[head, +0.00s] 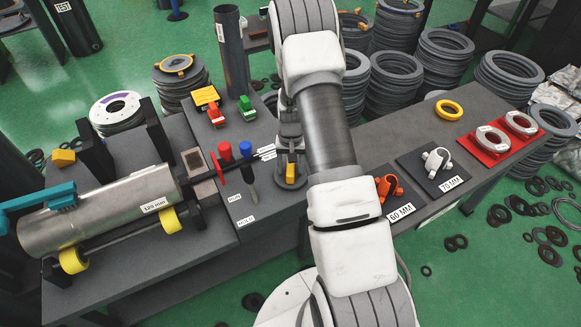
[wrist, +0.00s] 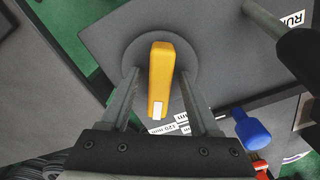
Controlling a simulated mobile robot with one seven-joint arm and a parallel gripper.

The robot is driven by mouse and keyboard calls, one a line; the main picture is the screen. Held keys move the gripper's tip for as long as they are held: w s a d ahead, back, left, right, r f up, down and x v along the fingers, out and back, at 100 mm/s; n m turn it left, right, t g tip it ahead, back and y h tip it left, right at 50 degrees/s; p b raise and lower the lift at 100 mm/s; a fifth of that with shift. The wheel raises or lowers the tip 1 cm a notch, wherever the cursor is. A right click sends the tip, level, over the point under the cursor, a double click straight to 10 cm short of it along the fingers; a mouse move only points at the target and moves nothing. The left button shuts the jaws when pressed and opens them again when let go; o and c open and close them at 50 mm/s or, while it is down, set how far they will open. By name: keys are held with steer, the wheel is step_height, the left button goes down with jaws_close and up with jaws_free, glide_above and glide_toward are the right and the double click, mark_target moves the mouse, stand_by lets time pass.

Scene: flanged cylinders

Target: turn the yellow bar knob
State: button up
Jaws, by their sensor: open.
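The yellow bar knob (wrist: 160,75) stands on a round grey base in the wrist view, its long side running up the picture with a white mark at its lower end. My gripper (wrist: 160,85) is open, with one finger on each side of the bar and a visible gap on both sides. Whether the fingers reach down to the knob's height is hard to tell. In the head view the yellow knob (head: 291,172) shows beside my arm, and my gripper (head: 290,140) is just behind it, partly hidden by my arm.
A blue knob (wrist: 250,130) and a red knob (wrist: 260,165) are at lower right in the wrist view. In the head view, blue and red levers (head: 224,151) stand left of the yellow knob. A steel cylinder (head: 105,210) lies on rollers at left. Orange clamp (head: 388,187) stands right.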

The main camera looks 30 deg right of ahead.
mark_target(291, 166)
step_height(291, 166, up, 17)
steer(key=p, duration=0.3)
steer(key=shift+p, duration=0.3)
